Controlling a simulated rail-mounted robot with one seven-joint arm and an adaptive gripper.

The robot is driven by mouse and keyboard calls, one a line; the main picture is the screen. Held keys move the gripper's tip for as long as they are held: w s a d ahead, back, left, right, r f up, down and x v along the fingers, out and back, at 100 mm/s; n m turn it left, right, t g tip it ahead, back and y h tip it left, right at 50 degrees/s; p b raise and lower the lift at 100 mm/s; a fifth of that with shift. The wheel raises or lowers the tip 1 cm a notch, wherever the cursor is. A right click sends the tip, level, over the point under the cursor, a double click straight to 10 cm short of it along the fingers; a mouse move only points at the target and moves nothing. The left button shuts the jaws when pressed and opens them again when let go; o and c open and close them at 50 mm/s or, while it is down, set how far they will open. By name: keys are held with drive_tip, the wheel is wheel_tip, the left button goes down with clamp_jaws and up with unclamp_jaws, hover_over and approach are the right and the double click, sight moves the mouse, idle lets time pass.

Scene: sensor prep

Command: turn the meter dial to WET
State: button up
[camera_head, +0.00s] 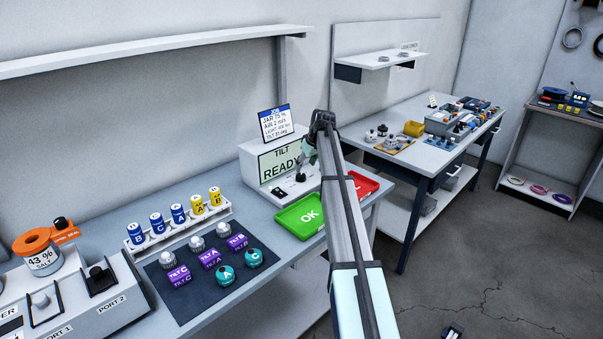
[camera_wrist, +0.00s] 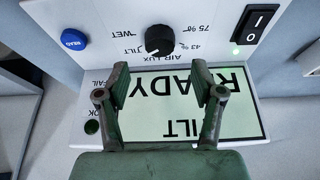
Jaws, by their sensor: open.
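The meter (camera_head: 249,168) is a pale box on the left bench; its screen (camera_head: 281,160) reads TILT READY. In the wrist view its panel appears upside down. The black dial (camera_wrist: 159,40) has a small white mark, with labels WET, TILT, AIR, LUX, 43 % and 75 % around it. The display reads TILT, but I cannot be sure of the mark's exact direction. My gripper (camera_wrist: 162,70) is open and empty, its fingers apart on either side of the line to the dial, over the screen. In the head view my gripper (camera_head: 309,150) is at the meter, partly hidden by my arm.
A blue READ button (camera_wrist: 74,39) and a black power switch (camera_wrist: 257,24) flank the dial. A green OK tray (camera_head: 300,216) and a red tray (camera_head: 363,186) lie before the meter. A dark mat (camera_head: 195,295) with several sensors and a rack of jars (camera_head: 140,243) stand left.

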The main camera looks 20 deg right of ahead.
sight(301, 175)
drive_tip(key=shift+p+x, duration=0.5)
drive_tip(key=shift+x, duration=2.6)
drive_tip(key=c, duration=1.1)
